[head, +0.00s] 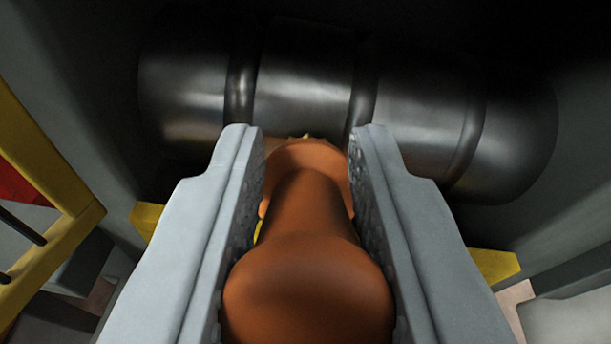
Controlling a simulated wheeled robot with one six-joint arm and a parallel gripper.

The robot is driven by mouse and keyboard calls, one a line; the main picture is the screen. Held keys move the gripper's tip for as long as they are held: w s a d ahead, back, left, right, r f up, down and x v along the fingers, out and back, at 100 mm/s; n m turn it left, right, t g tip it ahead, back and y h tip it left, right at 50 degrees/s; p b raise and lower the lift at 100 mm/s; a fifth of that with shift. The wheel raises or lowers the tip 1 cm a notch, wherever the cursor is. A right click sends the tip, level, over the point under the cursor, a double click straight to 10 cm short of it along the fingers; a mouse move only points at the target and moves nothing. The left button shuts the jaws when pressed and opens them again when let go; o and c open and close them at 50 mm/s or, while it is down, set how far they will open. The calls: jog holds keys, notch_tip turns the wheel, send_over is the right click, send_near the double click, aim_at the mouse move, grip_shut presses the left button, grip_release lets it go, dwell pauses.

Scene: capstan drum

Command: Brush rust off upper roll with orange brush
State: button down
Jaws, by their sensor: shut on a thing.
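My gripper (305,165) is shut on the orange brush (308,260), with a grey jaw on each side of its rounded handle. The brush points away from the camera toward a dark metal roll (305,75). The roll lies across the upper middle of the head view, tilted down to the right, with several ring-like grooves. A small bit of yellowish bristle shows at the brush's far end, in front of the roll. Whether the bristles touch the roll cannot be told. No clear rust shows on the visible, shiny part of the roll. The lower middle of the roll is hidden by the brush and jaws.
Grey walls (85,80) stand at both ends of the roll. A yellow frame (50,240) with a red part behind it is at the left edge. Yellow pieces (495,265) show below the roll on both sides. Space around the roll is tight.

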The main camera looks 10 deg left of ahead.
jog(key=a, duration=0.2)
jog(key=s+a, duration=0.1)
jog(key=shift+s+a, duration=0.15)
jog(key=shift+a, duration=0.25)
dwell(0.4)
jog(key=f+v, duration=0.1)
jog(key=v, duration=0.5)
dwell(0.4)
jog(key=shift+s+a+f, duration=0.1)
jog(key=shift+s, duration=0.05)
jog(key=v, duration=0.3)
jog(key=shift+f, duration=0.35)
dwell(0.8)
jog(key=r+x, duration=0.1)
jog(key=x, duration=0.7)
jog(key=shift+w+r, duration=0.2)
jog(key=shift+r, duration=0.45)
